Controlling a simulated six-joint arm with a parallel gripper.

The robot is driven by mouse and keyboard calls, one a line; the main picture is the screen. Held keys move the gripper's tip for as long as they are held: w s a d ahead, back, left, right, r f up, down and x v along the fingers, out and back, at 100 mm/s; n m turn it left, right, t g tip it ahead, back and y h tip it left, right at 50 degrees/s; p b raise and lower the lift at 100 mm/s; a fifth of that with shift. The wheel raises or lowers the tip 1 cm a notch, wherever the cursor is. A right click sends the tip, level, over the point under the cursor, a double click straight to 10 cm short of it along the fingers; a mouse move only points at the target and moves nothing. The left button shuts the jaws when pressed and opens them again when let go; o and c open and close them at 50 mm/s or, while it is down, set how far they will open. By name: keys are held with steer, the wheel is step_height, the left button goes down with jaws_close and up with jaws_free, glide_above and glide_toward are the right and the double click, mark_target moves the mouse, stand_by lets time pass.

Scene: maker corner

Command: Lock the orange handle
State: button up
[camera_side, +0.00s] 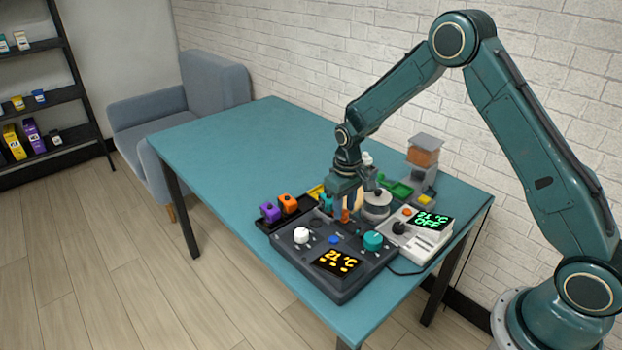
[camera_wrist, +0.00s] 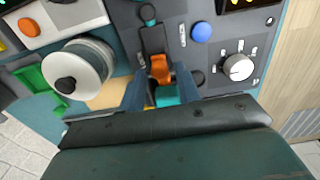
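The orange handle (camera_wrist: 160,71) stands on a dark plate of the grey control panel (camera_wrist: 215,62). In the wrist view it shows between the two fingers of my gripper (camera_wrist: 161,82), with a gap towards the right finger. My gripper is open and pointed down at the handle. In the side view, my gripper (camera_side: 345,190) is over the back part of the panel, and the handle (camera_side: 345,215) shows just below its fingers. I cannot tell whether either finger touches the handle.
The panel has a white knob (camera_side: 301,235), a teal knob (camera_side: 373,240), a blue button (camera_wrist: 201,32) and a display (camera_side: 337,262). A round spool-like part (camera_wrist: 77,75) stands close beside my gripper. Purple and orange blocks (camera_side: 288,203) lie left. The table's far left is clear.

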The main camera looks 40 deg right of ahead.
mark_target(344, 210)
steer(key=shift+r, duration=2.2)
steer(key=shift+s+r, duration=0.1)
steer(key=shift+r, duration=0.4)
steer(key=s+a+r+t, duration=0.1)
steer(key=s+r, duration=0.5)
steer(key=r, duration=0.3)
steer(key=s+a+r+t, duration=0.1)
steer(key=s+r+t, duration=0.1)
steer(key=s+r, duration=0.5)
steer(key=s+a+r+t, duration=0.1)
steer(key=s+r, duration=0.2)
steer(key=s, duration=0.5)
steer(key=s+a+r+t, duration=0.1)
steer(key=s+r, duration=0.2)
steer(key=s, duration=0.6)
steer(key=shift+s+r+t, duration=0.2)
steer(key=shift+r+t, duration=0.1)
steer(key=shift+r, duration=0.1)
